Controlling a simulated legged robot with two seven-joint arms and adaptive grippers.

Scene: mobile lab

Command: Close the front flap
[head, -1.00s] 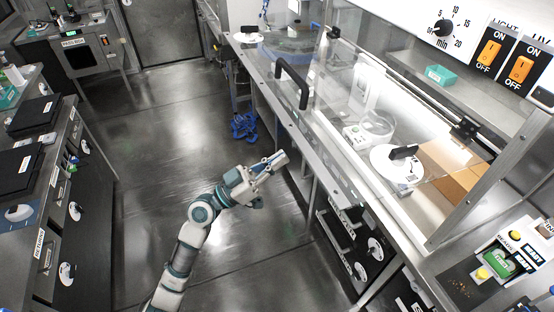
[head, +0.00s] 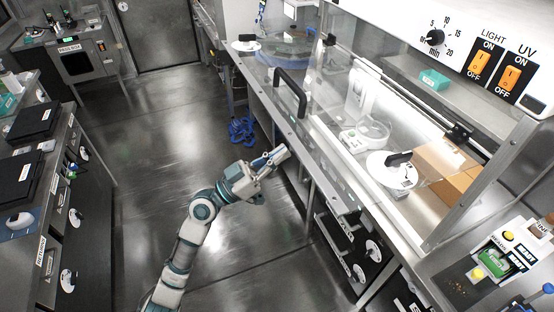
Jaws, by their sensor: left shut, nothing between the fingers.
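The front flap (head: 268,70) is a clear panel on the front of the glass-fronted cabinet. It carries a black bar handle (head: 289,92) near its outer edge. The panel looks tipped outward over the aisle, though its clear surface makes the exact angle hard to tell. My left gripper (head: 280,153) is shut and empty. It appears below the handle in the picture, apart from it, near the cabinet's front edge. My right gripper is out of view.
Inside the cabinet are a balance (head: 366,134), a round white item with a black handle (head: 392,170) and a cardboard box (head: 446,165). Orange switches (head: 482,61) and a dial (head: 435,37) sit above. A left counter (head: 55,190) borders the open floor (head: 150,140).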

